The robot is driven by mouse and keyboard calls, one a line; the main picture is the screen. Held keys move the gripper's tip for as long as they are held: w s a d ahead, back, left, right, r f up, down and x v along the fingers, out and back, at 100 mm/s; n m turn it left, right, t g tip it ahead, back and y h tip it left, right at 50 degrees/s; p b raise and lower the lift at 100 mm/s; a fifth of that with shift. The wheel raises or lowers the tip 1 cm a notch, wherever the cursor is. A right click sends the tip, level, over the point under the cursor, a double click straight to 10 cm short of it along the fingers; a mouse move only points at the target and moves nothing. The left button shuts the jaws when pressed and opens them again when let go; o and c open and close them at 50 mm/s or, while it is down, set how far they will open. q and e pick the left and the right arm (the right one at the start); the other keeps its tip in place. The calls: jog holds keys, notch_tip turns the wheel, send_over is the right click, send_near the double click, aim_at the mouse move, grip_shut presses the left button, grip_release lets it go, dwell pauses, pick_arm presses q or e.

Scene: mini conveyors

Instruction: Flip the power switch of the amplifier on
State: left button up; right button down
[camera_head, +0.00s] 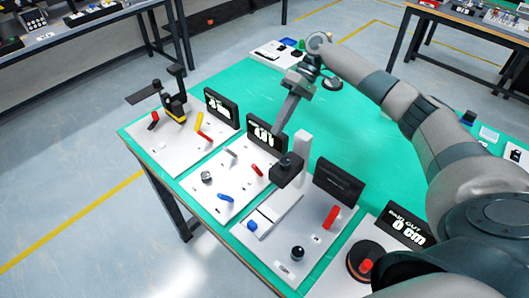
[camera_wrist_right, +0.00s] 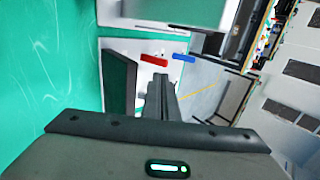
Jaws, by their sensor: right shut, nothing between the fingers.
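No label in view reads as amplifier, so I cannot tell which panel it is. The middle white panel (camera_head: 218,172) has a lit black display (camera_head: 265,137), a red lever (camera_head: 257,170), a blue lever (camera_head: 226,198) and a round knob (camera_head: 206,177). My right gripper (camera_head: 279,130) is shut and empty, pointing down in front of that display. In the right wrist view its fingers (camera_wrist_right: 160,82) are together, with the red lever (camera_wrist_right: 154,60) and the blue lever (camera_wrist_right: 184,58) beyond them. Contact with the panel cannot be told. My left gripper is not in view.
A white post (camera_head: 302,147) with a black block (camera_head: 287,169) stands close to the gripper. The panel nearer me has a blank display (camera_head: 338,181) and a red lever (camera_head: 330,216). Another panel (camera_head: 165,140) lies left. The green tabletop (camera_head: 350,115) behind is mostly clear.

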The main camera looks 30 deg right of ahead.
jog(key=p, duration=0.3)
send_near(257, 170)
jog(key=x, duration=0.2)
jog(key=w+x, duration=0.1)
jog(key=x, duration=0.1)
jog(key=shift+d+f, duration=0.1)
jog(key=shift+f, duration=0.05)
jog(key=shift+s+a+f+p, duration=0.15)
jog(key=shift+a+f+p, duration=0.2)
jog(key=shift+f, duration=0.15)
jog(key=shift+a, duration=0.1)
jog(key=shift+s+a+p, duration=0.4)
jog(key=shift+a+p, duration=0.35)
jog(key=shift+a, duration=0.05)
jog(key=shift+f, duration=0.25)
